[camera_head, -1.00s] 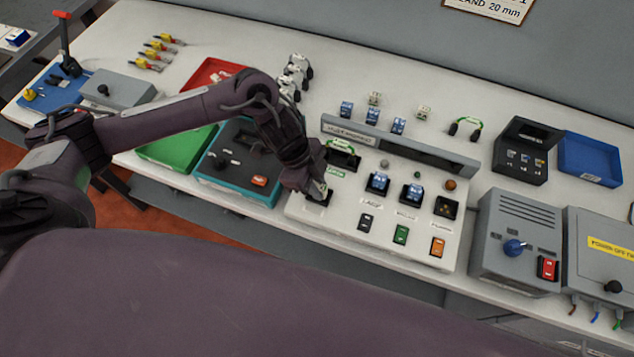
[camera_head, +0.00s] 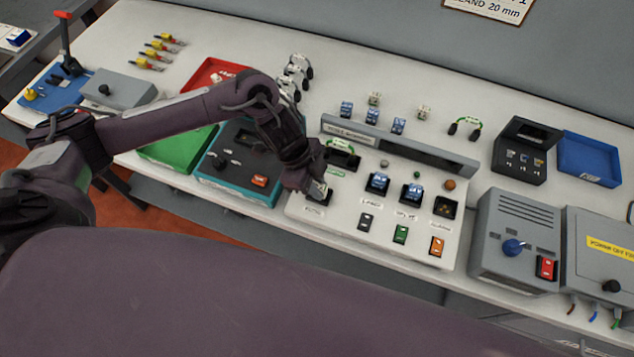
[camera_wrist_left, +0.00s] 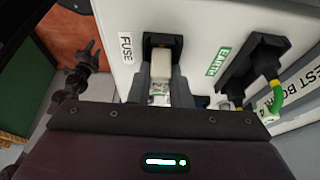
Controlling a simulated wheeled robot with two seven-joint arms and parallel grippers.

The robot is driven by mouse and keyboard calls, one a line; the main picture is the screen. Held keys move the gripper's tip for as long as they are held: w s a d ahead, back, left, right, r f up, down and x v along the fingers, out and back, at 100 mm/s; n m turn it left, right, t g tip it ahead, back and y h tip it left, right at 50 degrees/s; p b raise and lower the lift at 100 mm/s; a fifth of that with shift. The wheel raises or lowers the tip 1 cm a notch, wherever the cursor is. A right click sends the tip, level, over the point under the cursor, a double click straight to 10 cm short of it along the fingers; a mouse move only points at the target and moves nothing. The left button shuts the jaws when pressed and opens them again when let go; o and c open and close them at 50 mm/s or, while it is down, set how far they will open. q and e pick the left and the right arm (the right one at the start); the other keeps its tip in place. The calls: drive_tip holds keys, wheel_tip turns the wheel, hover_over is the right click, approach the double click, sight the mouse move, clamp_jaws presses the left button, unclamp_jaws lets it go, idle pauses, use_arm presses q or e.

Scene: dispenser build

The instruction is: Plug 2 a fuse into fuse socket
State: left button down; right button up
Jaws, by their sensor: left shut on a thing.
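The white test board (camera_head: 340,225) stands on the bench. Its black fuse socket (camera_head: 318,196) is at the left, beside a "FUSE" label; it also shows in the left wrist view (camera_wrist_left: 149,42). My left gripper (camera_wrist_left: 160,92) is shut on a pale fuse (camera_wrist_left: 164,60) in that view, with the fuse's far end at the socket opening. I cannot tell how deep it sits. In the head view my left gripper (camera_head: 318,188) reaches down over the socket and hides most of the fuse. My right gripper is not in view.
A green-wired earth link (camera_head: 342,153) stands close beside my left gripper. Blue relays (camera_head: 376,184) sit in the middle sockets. A teal-edged meter box (camera_head: 235,165) is to the left, a grey switch box (camera_head: 518,250) to the right.

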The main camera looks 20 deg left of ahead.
use_arm(q)
drive_tip(key=shift+s+f, duration=0.3)
drive_tip(key=shift+f, duration=0.2)
idle(0.7)
drive_tip(key=c, duration=1.4)
unclamp_jaws()
drive_tip(key=shift+f, duration=0.1)
drive_tip(key=shift+c, duration=1.4)
drive_tip(key=shift+o, duration=0.7)
drive_tip(key=shift+r, duration=0.4)
drive_tip(key=shift+o, duration=1)
drive_tip(key=shift+w+r+p, duration=0.1)
drive_tip(key=shift+r+p, duration=0.15)
drive_tip(key=shift+p, duration=0.3)
wheel_tip(320, 180, up, 4)
drive_tip(key=p, duration=0.3)
drive_tip(key=shift+w+p, duration=0.15)
drive_tip(key=shift+p, duration=0.2)
drive_tip(key=shift+r+p, duration=0.35)
drive_tip(key=shift+r, duration=0.75)
